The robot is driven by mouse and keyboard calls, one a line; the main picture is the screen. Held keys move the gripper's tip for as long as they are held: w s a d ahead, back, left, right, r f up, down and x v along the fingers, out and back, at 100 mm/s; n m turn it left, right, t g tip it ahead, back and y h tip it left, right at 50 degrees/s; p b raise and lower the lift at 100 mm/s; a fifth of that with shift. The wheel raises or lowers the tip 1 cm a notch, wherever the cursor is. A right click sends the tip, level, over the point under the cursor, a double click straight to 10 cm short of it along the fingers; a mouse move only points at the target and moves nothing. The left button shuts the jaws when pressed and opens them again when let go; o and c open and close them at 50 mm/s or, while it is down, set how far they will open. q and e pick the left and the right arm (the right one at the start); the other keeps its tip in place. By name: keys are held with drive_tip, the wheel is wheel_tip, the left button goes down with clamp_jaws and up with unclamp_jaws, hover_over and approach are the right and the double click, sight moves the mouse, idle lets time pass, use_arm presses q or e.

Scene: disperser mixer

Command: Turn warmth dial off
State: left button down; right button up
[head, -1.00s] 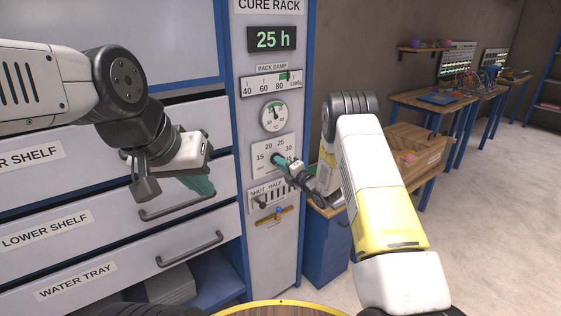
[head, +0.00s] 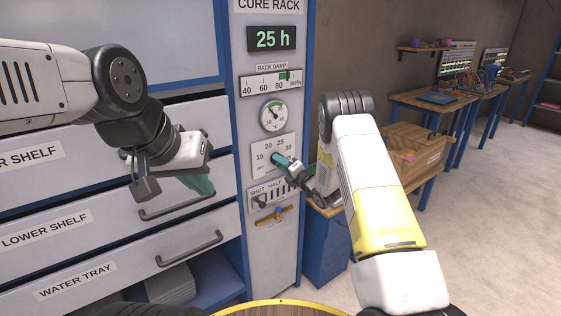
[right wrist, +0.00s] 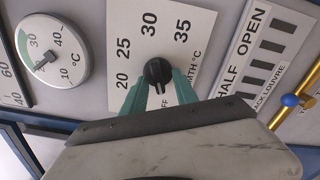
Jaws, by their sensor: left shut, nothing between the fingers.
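The warmth dial is a small black knob (right wrist: 157,72) on a white plate (head: 262,158) marked 15 to 35 on the cure rack panel. In the right wrist view its pointer side appears to face roughly the 30; the exact setting is hard to read. My right gripper (head: 276,159) is at the plate, and its two green fingers (right wrist: 161,84) close on either side of the knob. They hide the dial in the head view and partly cover the OFF mark in the wrist view. My left gripper (head: 203,186) is shut and empty in front of the drawers.
A round gauge (head: 273,116) sits above the dial plate. The louvre slider (head: 270,195) and a brass lever with a blue knob (head: 278,212) are just below. Drawers with handles (head: 190,248) lie left. A wooden box (head: 412,152) stands right.

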drive_tip(key=shift+s, duration=0.1)
drive_tip(key=v, duration=0.7)
drive_tip(key=shift+s+d, duration=0.2)
drive_tip(key=shift+r, duration=0.1)
drive_tip(key=d+r+m+h, duration=0.55)
drive_tip(key=r+m, duration=0.25)
drive_tip(key=r, duration=0.3)
drive_tip(key=s+d+r+m+g+h, duration=0.2)
drive_tip(key=s+d+r+m+h, duration=0.1)
drive_tip(key=s+d+r+m, duration=0.45)
drive_tip(key=s+a+r+m+g, duration=0.1)
drive_tip(key=s+m, duration=0.3)
drive_tip(key=s, duration=0.7)
drive_tip(key=s+a+r+m+g, duration=0.1)
drive_tip(key=s+m+g, duration=0.2)
drive_tip(key=s, duration=0.8)
drive_tip(key=s+a+r+m+g, duration=0.1)
drive_tip(key=s+m+g, duration=0.1)
drive_tip(key=s+m, duration=0.4)
drive_tip(key=s, duration=0.5)
drive_tip(key=shift+r+m, duration=0.25)
drive_tip(key=shift+m, duration=0.1)
